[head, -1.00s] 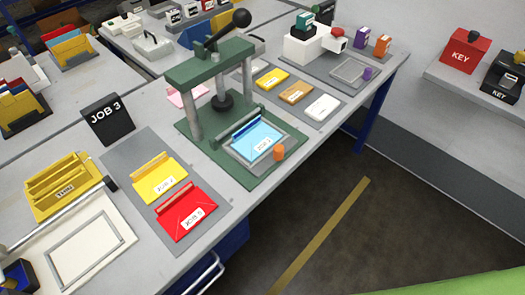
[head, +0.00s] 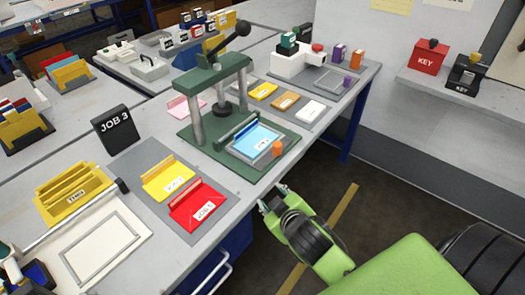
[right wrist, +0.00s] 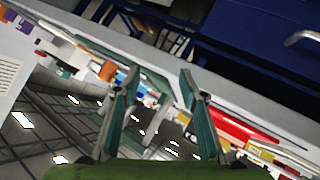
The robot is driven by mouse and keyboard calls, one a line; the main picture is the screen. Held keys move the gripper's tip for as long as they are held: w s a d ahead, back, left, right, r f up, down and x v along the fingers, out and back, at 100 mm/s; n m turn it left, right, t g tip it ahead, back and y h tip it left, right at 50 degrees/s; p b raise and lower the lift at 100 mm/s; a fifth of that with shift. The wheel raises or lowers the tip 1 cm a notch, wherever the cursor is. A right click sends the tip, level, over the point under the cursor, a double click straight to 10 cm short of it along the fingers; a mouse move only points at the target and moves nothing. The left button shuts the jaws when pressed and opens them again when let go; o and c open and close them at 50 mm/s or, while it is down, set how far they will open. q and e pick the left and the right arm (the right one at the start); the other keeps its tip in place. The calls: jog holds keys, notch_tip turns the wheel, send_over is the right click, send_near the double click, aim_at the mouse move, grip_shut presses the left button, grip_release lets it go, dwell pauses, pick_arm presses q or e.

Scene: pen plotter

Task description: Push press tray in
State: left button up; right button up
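The press tray (head: 236,151) is a grey plate with a blue folder (head: 256,139) on it. It sits at the front of the green press (head: 222,78), sticking out from between the posts toward the table edge. An orange knob (head: 277,148) is at its front right corner; it also shows in the right wrist view (right wrist: 107,70). My right gripper (head: 272,198) is just off the table's front edge, below the knob in the picture and apart from it. Its fingers (right wrist: 158,82) are spread with nothing held between them.
Yellow (head: 168,178) and red (head: 198,204) folders lie left of the press. A black JOB 3 sign (head: 114,130) stands behind them. A white machine (head: 298,65) and small folders are to the right. The floor in front of the table is open.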

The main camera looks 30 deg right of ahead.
jog(key=w+a+r+n+t+y, duration=0.25)
jog(key=w+r+t, duration=0.2)
jog(key=r, duration=0.55)
jog(key=w+a+r+n+t+y, duration=0.1)
jog(key=w+r+n+t, duration=0.4)
jog(key=r, duration=0.4)
jog(key=a+r+n+g+y, duration=0.8)
jog(key=a+n+y, duration=0.55)
jog(key=n, duration=0.55)
jog(key=n+g+h, duration=0.8)
jog(key=h, duration=0.6)
send_near(278, 144)
pick_arm(q)
jog(key=shift+s+a+r+p, duration=0.35)
jog(key=shift+s+r+p, duration=0.4)
jog(key=shift+s+r, duration=0.05)
pick_arm(e)
jog(key=x, duration=1)
jog(key=shift+f, duration=0.35)
